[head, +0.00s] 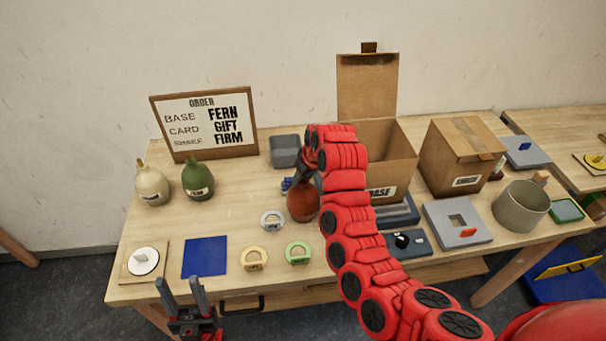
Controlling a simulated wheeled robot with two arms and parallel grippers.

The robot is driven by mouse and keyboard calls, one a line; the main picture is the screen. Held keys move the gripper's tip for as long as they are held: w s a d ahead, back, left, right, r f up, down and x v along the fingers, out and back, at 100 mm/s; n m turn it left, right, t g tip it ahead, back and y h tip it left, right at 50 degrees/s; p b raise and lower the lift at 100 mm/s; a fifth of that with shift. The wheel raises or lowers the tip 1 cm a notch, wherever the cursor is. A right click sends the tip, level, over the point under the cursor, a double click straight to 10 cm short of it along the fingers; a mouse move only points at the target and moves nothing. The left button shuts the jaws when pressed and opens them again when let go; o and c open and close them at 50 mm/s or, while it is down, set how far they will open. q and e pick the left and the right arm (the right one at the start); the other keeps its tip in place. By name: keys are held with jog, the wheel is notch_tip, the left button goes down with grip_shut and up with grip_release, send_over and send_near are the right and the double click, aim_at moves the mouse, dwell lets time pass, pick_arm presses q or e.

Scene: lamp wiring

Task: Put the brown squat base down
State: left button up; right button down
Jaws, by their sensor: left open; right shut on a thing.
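The brown squat base (303,204) is a round, reddish-brown body over the middle of the table. My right gripper (303,178) is above it, shut on its top. The red arm links hide part of the grip and the base's right side. I cannot tell whether its bottom touches the table (225,220). My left gripper (187,296) is open and empty at the table's front edge, fingers pointing up, well left of the base.
A cream bottle (153,186) and a green bottle (197,180) stand at left, before the order sign (205,123). A blue mat (205,257) and several rings, including a green one (297,253), lie in front. An open box (400,157) stands behind my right arm. Bare wood shows left of the base.

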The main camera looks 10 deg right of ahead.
jog(key=shift+f, duration=0.25)
jog(key=shift+c, duration=2.2)
grip_release()
